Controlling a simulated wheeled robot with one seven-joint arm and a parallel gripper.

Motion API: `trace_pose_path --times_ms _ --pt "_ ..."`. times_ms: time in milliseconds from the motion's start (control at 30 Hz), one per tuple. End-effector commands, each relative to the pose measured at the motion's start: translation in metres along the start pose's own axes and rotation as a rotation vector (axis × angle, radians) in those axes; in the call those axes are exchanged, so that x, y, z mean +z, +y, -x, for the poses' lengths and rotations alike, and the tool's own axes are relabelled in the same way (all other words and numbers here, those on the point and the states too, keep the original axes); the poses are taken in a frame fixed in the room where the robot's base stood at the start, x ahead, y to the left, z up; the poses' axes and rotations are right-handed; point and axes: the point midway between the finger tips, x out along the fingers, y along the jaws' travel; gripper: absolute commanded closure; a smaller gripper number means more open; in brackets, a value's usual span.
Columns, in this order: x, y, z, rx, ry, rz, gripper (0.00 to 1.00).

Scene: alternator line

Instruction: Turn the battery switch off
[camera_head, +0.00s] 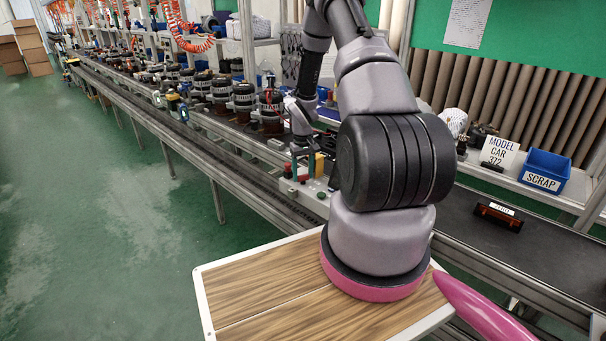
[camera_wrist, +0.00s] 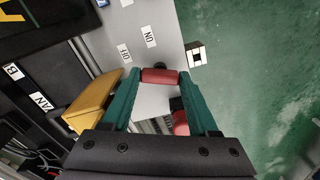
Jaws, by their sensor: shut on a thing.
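My gripper (camera_wrist: 160,78) is shut on a red bar-shaped handle (camera_wrist: 160,76), likely the battery switch, held crosswise between its green fingertips. The handle sits over a light grey panel (camera_wrist: 168,28), with a dark round part just behind it. White labels lie on the panel beyond the handle; one (camera_wrist: 149,37) seems to read ON, the other (camera_wrist: 125,53) is hard to read. In the head view my gripper (camera_head: 302,160) reaches down at the bench panel (camera_head: 316,199), small and partly hidden by my arm.
A second red part (camera_wrist: 181,122) lies between my fingers, nearer the palm. A yellow block (camera_wrist: 95,102) stands close beside the left finger. The bench ends at the right, over green floor (camera_wrist: 260,90). A blue scrap bin (camera_head: 546,172) stands on the right shelf.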

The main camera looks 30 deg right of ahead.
Motion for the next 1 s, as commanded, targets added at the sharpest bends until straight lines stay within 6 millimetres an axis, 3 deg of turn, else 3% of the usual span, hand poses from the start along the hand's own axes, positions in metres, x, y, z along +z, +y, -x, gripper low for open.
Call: trace_pose_path --times_ms 500,1000 --pt "-0.0005 0.0001 0.0005 0.000 0.001 0.350 0.96" --pt "-0.0004 0.0003 0.0004 0.001 0.001 0.423 0.96"
